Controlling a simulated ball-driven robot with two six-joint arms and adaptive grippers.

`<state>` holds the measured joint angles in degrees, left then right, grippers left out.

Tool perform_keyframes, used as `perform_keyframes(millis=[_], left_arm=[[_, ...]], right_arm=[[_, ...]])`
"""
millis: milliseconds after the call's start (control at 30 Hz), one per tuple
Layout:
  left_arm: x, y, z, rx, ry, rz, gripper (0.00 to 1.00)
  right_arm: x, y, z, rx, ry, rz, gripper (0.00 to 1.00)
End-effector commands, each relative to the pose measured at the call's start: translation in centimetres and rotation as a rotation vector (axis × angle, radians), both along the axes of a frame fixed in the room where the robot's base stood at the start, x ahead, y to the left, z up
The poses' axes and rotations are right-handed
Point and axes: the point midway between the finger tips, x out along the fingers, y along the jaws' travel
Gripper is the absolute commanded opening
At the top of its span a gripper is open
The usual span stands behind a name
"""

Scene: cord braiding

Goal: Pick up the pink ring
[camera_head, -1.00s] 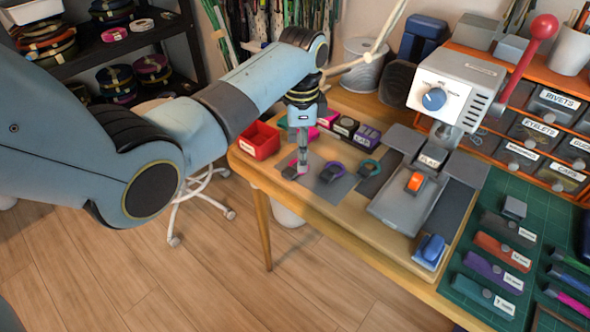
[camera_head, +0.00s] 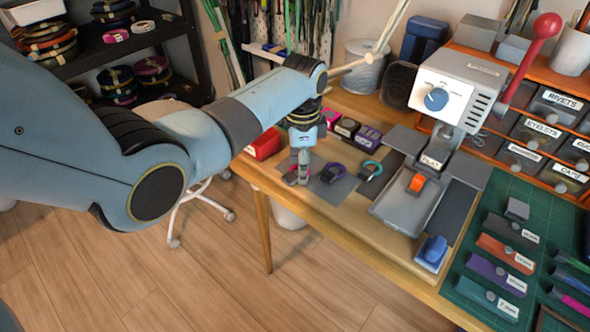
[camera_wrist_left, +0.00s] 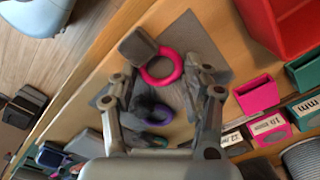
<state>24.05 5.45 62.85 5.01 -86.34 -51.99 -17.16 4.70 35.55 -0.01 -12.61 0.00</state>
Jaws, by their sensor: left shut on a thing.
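The pink ring (camera_wrist_left: 174,76) lies by a grey block (camera_wrist_left: 138,47) on a grey mat (camera_wrist_left: 205,45), and shows only partly in the head view (camera_head: 291,176). My left gripper (camera_head: 300,182) is low at the ring, pointing down. In the left wrist view its fingers (camera_wrist_left: 160,88) stand on either side of the ring area. It is shut on the pink ring, though its fingertips are hard to make out. My right gripper is not in view.
A purple ring (camera_head: 340,168) and a teal ring (camera_head: 376,165) with dark blocks lie to the right. A red bin (camera_head: 263,146) and small labelled boxes (camera_head: 347,127) stand behind. A grey press (camera_head: 455,95) stands further right. The table's front edge is close.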

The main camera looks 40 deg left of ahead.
Motion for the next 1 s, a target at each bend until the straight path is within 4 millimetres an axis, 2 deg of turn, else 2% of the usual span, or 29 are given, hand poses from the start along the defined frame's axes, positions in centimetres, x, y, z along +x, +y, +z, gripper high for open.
perform_keyframes(millis=[367, 467, 600, 800, 1000], left_arm=[[0.1, 0.0, 0.7, 0.0, -0.001, 0.0, 0.29], [0.1, 0.0, 1.8, 0.001, -0.002, 0.0, 0.29], [0.1, 0.0, 4.4, 0.001, -0.004, 0.0, 0.29], [-0.4, -4.9, 7.0, -0.007, -0.003, -0.002, 0.29], [-0.9, -9.0, 9.4, -0.004, -0.002, -0.002, 0.29]], right_arm=[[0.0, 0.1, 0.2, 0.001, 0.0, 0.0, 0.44], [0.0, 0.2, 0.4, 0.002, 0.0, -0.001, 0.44], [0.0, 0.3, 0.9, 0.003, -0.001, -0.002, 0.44], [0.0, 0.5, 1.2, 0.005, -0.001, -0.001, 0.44], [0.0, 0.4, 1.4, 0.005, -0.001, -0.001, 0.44]])
